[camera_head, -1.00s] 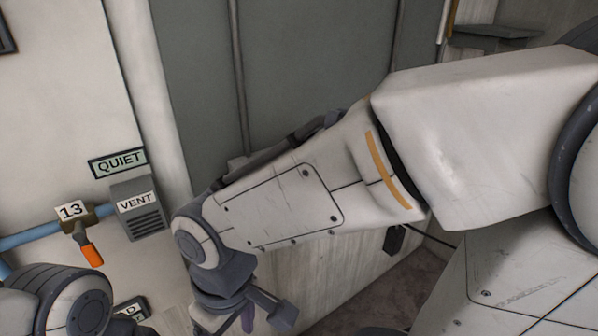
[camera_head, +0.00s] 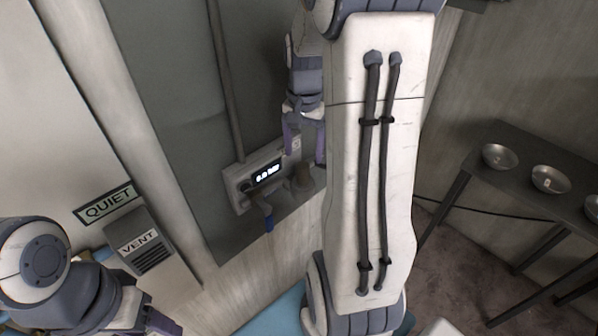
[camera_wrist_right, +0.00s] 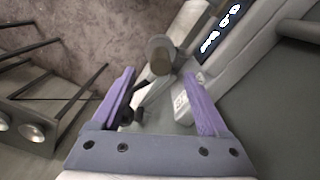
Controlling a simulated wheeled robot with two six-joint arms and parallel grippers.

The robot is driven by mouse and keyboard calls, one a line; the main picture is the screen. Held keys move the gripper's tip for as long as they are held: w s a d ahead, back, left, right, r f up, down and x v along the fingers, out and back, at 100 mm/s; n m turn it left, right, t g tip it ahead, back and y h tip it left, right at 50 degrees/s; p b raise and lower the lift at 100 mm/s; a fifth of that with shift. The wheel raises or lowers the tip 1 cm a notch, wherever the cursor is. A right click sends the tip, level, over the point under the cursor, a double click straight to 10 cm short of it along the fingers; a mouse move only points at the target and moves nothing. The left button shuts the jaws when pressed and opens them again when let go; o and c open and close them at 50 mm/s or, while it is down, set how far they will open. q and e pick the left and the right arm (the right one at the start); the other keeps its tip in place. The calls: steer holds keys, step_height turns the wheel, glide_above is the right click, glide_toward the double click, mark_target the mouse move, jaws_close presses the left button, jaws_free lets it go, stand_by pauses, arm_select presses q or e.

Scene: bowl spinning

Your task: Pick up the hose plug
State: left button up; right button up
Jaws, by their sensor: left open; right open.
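A grey-brown cylindrical stub (camera_head: 303,178), which looks like the hose plug, stands out from the gauge panel (camera_head: 235,188). It also shows in the right wrist view (camera_wrist_right: 160,54), just past the fingertips and between their lines. My right gripper (camera_head: 304,150) is open, its purple fingers apart, close to the stub. I cannot tell whether they touch it. The fingers also show in the right wrist view (camera_wrist_right: 158,78), with nothing clearly gripped. My left gripper (camera_head: 160,322) is at the bottom left edge, mostly cut off by the frame.
The panel has a lit display (camera_head: 268,173) and a blue-handled lever (camera_head: 267,217). A VENT box (camera_head: 145,247) and a QUIET sign (camera_head: 108,205) are on the left wall. At the right, a dark bench (camera_head: 500,133) holds metal bowls (camera_head: 500,157). My right arm hides the middle.

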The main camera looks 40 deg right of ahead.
mark_target(303, 165)
step_height(303, 165, down, 2)
steer(key=shift+f+p, duration=0.5)
steer(key=shift+f, duration=2.2)
jaws_close()
